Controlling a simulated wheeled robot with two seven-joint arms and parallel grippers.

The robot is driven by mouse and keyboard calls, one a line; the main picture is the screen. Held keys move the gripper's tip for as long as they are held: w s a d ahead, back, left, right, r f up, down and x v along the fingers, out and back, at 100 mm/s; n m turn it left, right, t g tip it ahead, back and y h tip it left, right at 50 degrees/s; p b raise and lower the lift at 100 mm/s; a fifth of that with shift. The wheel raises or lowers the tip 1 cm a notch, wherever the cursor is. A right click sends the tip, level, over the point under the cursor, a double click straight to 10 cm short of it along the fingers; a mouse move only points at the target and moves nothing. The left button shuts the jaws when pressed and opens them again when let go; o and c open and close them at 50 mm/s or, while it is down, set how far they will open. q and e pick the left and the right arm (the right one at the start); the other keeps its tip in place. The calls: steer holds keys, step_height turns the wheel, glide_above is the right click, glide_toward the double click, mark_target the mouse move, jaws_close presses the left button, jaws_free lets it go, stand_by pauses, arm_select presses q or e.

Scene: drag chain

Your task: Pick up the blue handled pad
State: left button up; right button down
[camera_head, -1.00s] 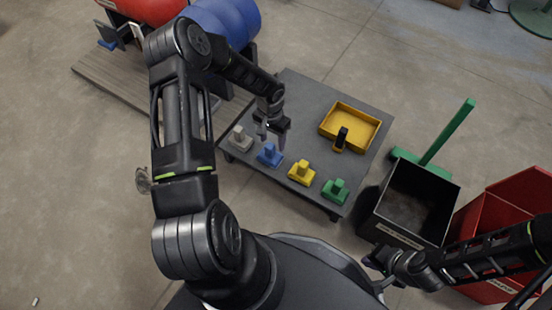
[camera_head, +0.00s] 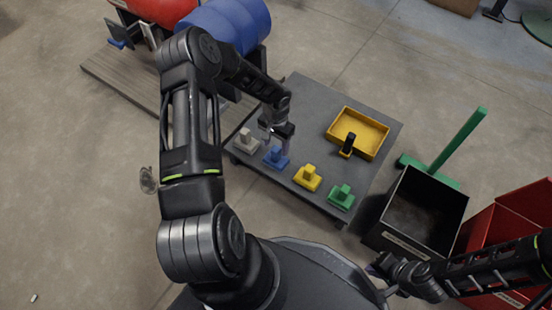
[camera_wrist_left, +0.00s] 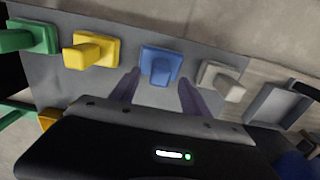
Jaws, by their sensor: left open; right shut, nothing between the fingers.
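The blue handled pad (camera_head: 275,157) stands upright on the dark grey table, near its front left edge. In the left wrist view the blue pad (camera_wrist_left: 160,66) is centred just beyond and between the two finger tips. My left gripper (camera_head: 277,138) is above the table, close to the blue pad on its far side. It is open and empty, with its fingers (camera_wrist_left: 160,90) spread toward the pad. The exact gap between fingers and pad is hard to tell. My right gripper (camera_head: 380,266) is shut and empty, low at the right, away from the table.
On the grey table (camera_head: 310,120), a grey pad (camera_head: 246,140) is left of the blue one; a yellow pad (camera_head: 308,178) and green pad (camera_head: 341,196) are right. A yellow tray (camera_head: 358,132) with a black-handled item (camera_head: 348,145) lies behind. A black bin (camera_head: 425,212) stands right.

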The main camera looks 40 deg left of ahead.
mark_target(276, 149)
arm_select(q)
step_height(276, 149, down, 4)
steer(key=shift+f+b, duration=0.2)
steer(key=shift+b, duration=1.05)
steer(key=shift+f, duration=0.45)
jaws_close()
